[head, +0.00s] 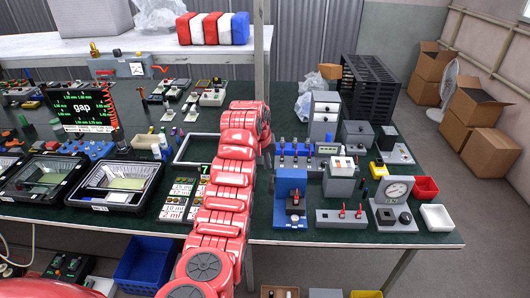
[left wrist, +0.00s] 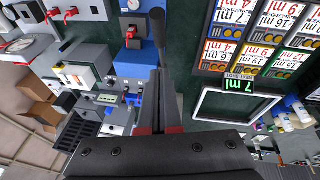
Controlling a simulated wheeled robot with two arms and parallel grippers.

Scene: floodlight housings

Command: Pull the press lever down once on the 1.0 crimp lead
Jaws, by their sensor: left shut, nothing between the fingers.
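A blue press (head: 290,186) stands on the dark green bench top, just right of my left arm in the head view. It also shows in the left wrist view as blue and grey surfaces (left wrist: 135,70) around the fingers. A dark lever with a rounded black end (left wrist: 158,27) rises in the left wrist view past the fingertips. My left gripper (left wrist: 160,76) is shut and empty, its tips close to the lever's lower part; whether they touch I cannot tell. In the head view my arm hides the gripper. I cannot make out the crimp lead. My right gripper is out of view.
Left of my arm lie label cards (head: 178,200) and black trays (head: 116,184). A metal post (head: 259,60) rises behind.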

